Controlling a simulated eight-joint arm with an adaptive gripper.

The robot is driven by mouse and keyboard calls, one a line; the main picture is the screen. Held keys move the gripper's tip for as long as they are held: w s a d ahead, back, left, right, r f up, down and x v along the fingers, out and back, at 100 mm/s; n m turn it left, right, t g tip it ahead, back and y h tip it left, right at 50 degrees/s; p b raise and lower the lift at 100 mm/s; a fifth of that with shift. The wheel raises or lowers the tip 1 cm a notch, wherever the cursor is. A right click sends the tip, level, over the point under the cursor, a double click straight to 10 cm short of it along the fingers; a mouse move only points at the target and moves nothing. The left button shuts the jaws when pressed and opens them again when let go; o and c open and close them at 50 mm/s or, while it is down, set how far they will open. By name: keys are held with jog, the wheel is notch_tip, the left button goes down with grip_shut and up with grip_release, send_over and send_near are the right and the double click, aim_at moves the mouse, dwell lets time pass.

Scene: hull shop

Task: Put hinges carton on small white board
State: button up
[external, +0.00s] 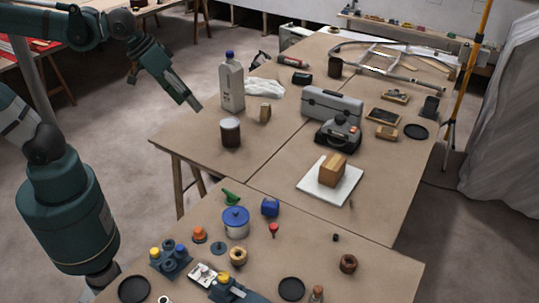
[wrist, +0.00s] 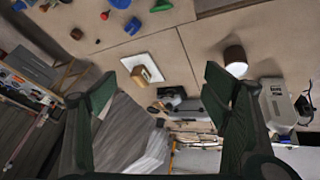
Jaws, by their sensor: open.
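A brown carton (external: 331,170) sits upright on the small white board (external: 314,193), which lies flat near the front of the right table. Its print is too small to read, but it is the only carton I see on the board. The wrist view also shows this carton (wrist: 150,74) on the white board (wrist: 132,61). My gripper (external: 196,105) is raised to the left of the tables, well apart from the carton and the board. In the wrist view my gripper (wrist: 157,84) has its fingers wide apart with nothing between them.
A grey toolbox (external: 331,106) and a dark machine (external: 338,133) stand behind the board. A blue pot (external: 236,222) stands among clutter in front.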

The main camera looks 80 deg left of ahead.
jog(key=s+f+m+t, duration=0.1)
jog(key=s+f+m, duration=0.2)
jog(key=s, duration=0.5)
jog(key=shift+a+f+m, duration=0.15)
jog(key=shift+f+m, duration=0.2)
jog(key=shift+m, duration=0.25)
